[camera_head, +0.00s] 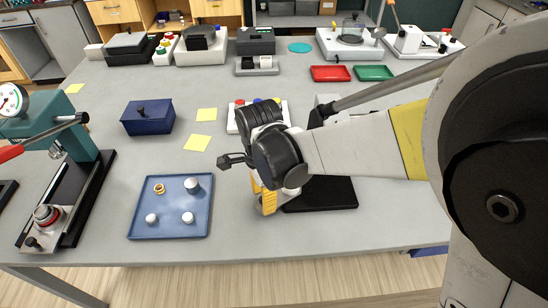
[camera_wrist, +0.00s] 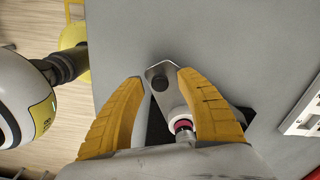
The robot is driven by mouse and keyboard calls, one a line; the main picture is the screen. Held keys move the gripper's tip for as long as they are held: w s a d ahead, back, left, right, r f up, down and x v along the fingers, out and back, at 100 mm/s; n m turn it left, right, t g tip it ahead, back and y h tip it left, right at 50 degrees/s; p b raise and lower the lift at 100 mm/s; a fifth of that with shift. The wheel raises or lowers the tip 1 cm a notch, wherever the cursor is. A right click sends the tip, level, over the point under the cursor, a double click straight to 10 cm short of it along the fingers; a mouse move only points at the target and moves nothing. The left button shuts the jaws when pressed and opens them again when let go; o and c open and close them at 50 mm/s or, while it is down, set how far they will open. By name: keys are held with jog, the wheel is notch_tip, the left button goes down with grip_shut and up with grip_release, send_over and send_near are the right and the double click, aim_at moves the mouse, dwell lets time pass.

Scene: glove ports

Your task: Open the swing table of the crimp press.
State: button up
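My gripper (camera_head: 265,200) points down at the left edge of a black base (camera_head: 330,195), right of the blue tray; my arm hides most of the device there. In the wrist view, my gripper (camera_wrist: 160,80) is open, its yellow fingers on either side of a metal plate (camera_wrist: 163,68) with a small black knob (camera_wrist: 160,83). The plate looks like the swing table. The knob lies between the fingers, nearer the left one; I cannot tell whether either touches it. The press frame is hidden.
A teal press (camera_head: 80,140) with a gauge and red-handled lever stands at the left. A blue tray (camera_head: 135,228) with small parts lies left of my gripper. A blue box (camera_head: 148,117) and yellow notes (camera_head: 197,143) are behind. The table's front strip is clear.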

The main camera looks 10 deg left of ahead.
notch_tip(320, 180, up, 12)
dwell(0.5)
jog(key=s+d+n+t, duration=0.1)
jog(key=d+n+t, duration=0.1)
jog(key=d, duration=0.8)
jog(key=s+d+n+t, duration=0.2)
jog(key=d+n, duration=0.3)
jog(key=d, duration=0.6)
jog(key=s+d+r+n+t+b, duration=0.1)
jog(key=s+d+n+t, duration=0.1)
jog(key=d, duration=0.8)
jog(key=shift+d+n+t, duration=0.15)
jog(key=shift+n+t, duration=0.45)
jog(key=shift+n, duration=0.3)
